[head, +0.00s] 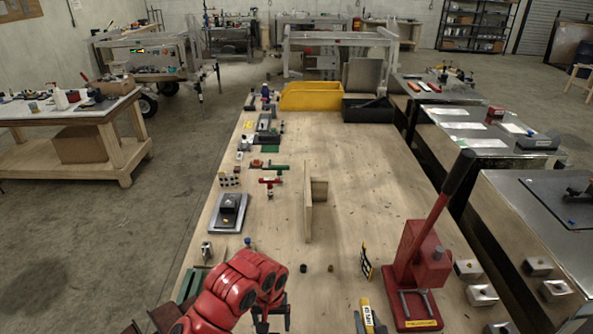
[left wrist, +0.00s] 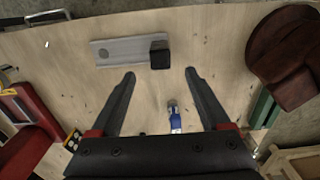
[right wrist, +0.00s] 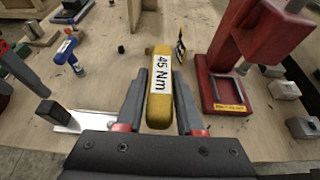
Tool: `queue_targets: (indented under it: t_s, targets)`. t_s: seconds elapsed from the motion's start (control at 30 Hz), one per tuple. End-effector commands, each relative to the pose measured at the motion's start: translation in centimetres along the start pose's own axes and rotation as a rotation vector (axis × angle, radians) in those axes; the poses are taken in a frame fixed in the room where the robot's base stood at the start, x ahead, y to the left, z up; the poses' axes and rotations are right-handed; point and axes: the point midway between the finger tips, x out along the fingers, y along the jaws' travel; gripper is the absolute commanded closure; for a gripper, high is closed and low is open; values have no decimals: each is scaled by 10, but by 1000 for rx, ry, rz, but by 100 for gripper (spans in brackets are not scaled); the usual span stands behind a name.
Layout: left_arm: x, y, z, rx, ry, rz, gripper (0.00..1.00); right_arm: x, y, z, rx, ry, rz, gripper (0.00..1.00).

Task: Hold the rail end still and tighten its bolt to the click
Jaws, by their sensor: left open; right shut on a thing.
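A yellow wrench handle (right wrist: 160,92) marked "45 Nm" lies between the fingers of my right gripper (right wrist: 160,95), which is shut on it. The handle also shows at the bottom of the head view (head: 367,315). A flat aluminium rail (left wrist: 122,54) lies on the bench in the left wrist view, with a black block (left wrist: 160,54) at its right end. I cannot make out the bolt. My left gripper (left wrist: 160,75) is open and empty, its fingertips just short of the black block in the picture. The rail also shows in the right wrist view (right wrist: 68,122).
A blue tool (left wrist: 175,118) with a white label lies between the left fingers in the picture. A red press (head: 415,260) with a long lever stands at the right. An upright wooden board (head: 308,205) stands mid-bench. Yellow (head: 310,97) and black (head: 366,109) bins stand behind.

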Motion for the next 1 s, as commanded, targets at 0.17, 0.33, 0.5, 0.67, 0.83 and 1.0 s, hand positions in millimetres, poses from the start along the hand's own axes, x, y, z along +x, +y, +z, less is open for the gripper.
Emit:
queue_targets:
  t_s: [0.17,0.33,0.5,0.67,0.83,1.0]
  targets:
    - [13,-1,1,0,-8,-2,20,0,0,0,0,-1,0,100]
    - [36,0,1,-2,-5,2,20,0,0,1,0,-1,0,100]
    - [65,1,1,0,-6,0,20,0,0,1,0,-1,0,100]
    - [90,0,2,0,-7,-4,20,0,0,1,0,-2,1,100]
    - [109,0,1,-1,-5,-2,20,0,0,1,0,-2,1,100]
    - [117,0,0,0,-1,-2,20,0,0,1,0,-2,1,100]
